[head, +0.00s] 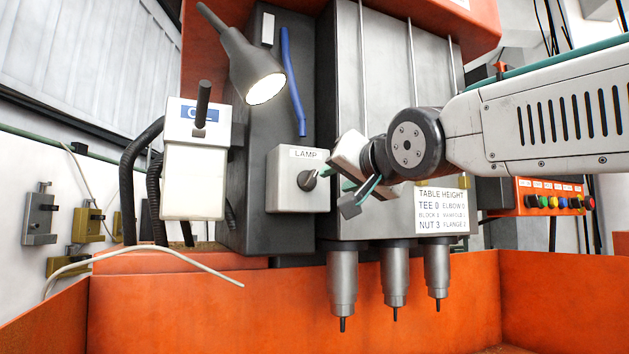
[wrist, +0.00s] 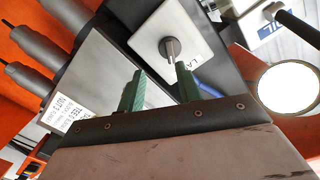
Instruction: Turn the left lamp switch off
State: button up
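The lamp switch is a dark rotary knob (head: 307,180) on a pale box labelled LAMP (head: 287,193), mounted on the dark machine column. The knob also shows in the wrist view (wrist: 170,48). The lamp (head: 250,66) above it is lit, and it glows in the wrist view (wrist: 288,88). My gripper (head: 338,188) is just right of the knob, one fingertip close to it. In the wrist view its two green fingers (wrist: 160,88) are spread apart with nothing between them. The knob lies beyond the fingertips; contact cannot be told.
A white box with a lever and blue label (head: 194,160) hangs left of the lamp box. Three drill spindles (head: 394,278) point down below the gripper. A table-height sign (head: 441,210) is right of it. A row of coloured buttons (head: 556,202) is farther right.

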aim_at(314, 176)
jog(key=shift+y, duration=0.3)
jog(key=x, duration=0.3)
jog(key=r+x, duration=0.1)
jog(key=x, duration=0.4)
jog(key=shift+w+a+r, duration=0.15)
jog(key=shift+a+r, duration=0.15)
jog(key=shift+a, duration=0.15)
grip_shut()
